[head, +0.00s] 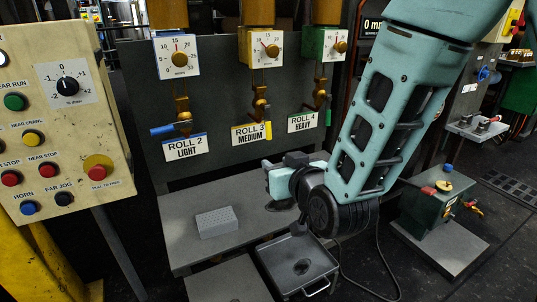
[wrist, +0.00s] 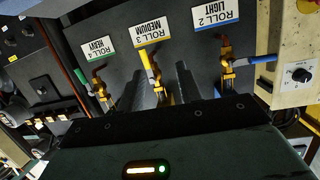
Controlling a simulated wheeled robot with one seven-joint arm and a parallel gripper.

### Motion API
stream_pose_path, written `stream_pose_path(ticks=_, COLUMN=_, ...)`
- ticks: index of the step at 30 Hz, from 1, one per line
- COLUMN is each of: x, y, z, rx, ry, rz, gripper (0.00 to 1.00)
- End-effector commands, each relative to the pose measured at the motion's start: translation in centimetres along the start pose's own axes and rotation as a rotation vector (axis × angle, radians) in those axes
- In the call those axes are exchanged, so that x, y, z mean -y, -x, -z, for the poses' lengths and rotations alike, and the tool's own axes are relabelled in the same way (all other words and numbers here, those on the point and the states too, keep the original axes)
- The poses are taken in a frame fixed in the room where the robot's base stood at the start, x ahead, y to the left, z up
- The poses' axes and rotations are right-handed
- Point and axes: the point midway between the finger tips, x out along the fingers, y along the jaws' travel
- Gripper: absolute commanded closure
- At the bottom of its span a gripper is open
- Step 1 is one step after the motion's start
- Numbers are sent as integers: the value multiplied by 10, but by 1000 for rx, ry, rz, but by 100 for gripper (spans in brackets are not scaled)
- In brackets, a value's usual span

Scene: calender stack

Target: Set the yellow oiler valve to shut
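The yellow oiler valve sits under the middle gauge, at the "ROLL 3 MEDIUM" label. Its yellow handle (head: 268,129) hangs down beside the label, roughly in line with the brass pipe. My gripper (head: 276,180) is below and in front of the panel, apart from the valve. In the wrist view its dark fingers (wrist: 156,76) stand apart with nothing held between them.
The blue handle (head: 163,130) of Roll 2 points sideways to the left; the green handle (head: 327,107) of Roll 4 hangs down. A grey block (head: 217,222) lies on the bench (head: 183,207); a metal tray (head: 322,262) is below my gripper. A button panel (head: 45,130) stands left.

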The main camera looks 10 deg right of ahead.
Motion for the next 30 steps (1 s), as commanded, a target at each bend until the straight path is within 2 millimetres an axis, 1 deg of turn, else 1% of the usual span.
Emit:
stream_pose_path(ticks=1, x=-9, y=-8, z=-15, rx=-58, ry=11, rz=-30, gripper=65)
stream_pose_path(ticks=3, x=-18, y=-11, z=-14, rx=-134, ry=24, rz=-65, gripper=65)
stream_pose_path(ticks=6, x=-26, y=-12, z=-12, rx=-207, ry=41, rz=-98, gripper=65)
stream_pose_path(ticks=11, x=-31, y=-15, z=-6, rx=-250, ry=49, rz=-116, gripper=65)
stream_pose_path(ticks=14, x=-32, y=-25, z=-3, rx=-250, ry=47, rz=-116, gripper=65)
stream_pose_path(ticks=17, x=-34, y=-41, z=2, rx=-250, ry=48, rz=-116, gripper=65)
stream_pose_path(ticks=30, x=-44, y=-130, z=24, rx=-249, ry=47, rz=-115, gripper=65)
